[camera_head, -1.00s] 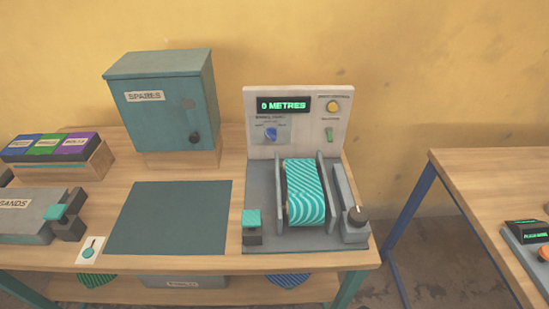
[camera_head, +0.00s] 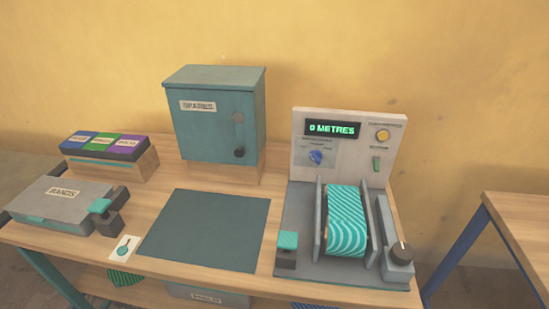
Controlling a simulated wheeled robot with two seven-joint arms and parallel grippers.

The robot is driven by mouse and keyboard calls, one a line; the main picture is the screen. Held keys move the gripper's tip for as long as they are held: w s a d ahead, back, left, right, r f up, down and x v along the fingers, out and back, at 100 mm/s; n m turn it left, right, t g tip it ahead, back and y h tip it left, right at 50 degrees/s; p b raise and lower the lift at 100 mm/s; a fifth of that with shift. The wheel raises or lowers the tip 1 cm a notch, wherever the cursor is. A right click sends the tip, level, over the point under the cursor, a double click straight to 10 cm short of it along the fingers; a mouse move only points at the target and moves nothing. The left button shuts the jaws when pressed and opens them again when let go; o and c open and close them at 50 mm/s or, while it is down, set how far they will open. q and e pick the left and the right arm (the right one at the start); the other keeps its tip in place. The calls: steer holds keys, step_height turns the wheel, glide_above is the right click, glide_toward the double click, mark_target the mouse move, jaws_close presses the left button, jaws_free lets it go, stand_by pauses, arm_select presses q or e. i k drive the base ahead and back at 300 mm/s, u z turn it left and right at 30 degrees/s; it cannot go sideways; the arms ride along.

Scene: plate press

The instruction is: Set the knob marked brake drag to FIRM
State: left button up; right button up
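A blue knob (camera_head: 316,157) sits on the upright panel (camera_head: 350,180) of the machine, under a display reading 0 METRES (camera_head: 332,129). Small print surrounds this knob but is too blurred to read. A second, black-and-grey knob (camera_head: 401,252) stands on the grey block at the machine's right side. I cannot tell from the print which knob is marked brake drag. Neither of my grippers shows in the head view.
A teal-striped roll (camera_head: 346,222) sits between two grey plates on the machine. A teal spares cabinet (camera_head: 218,115), a bands box (camera_head: 62,205) and a dark mat (camera_head: 205,230) share the wooden table. Another table (camera_head: 515,212) stands at the right, across a gap.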

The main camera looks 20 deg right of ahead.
mark_target(316, 156)
steer(key=u, duration=1.8)
steer(key=k, duration=0.7)
steer(key=z, duration=1.55)
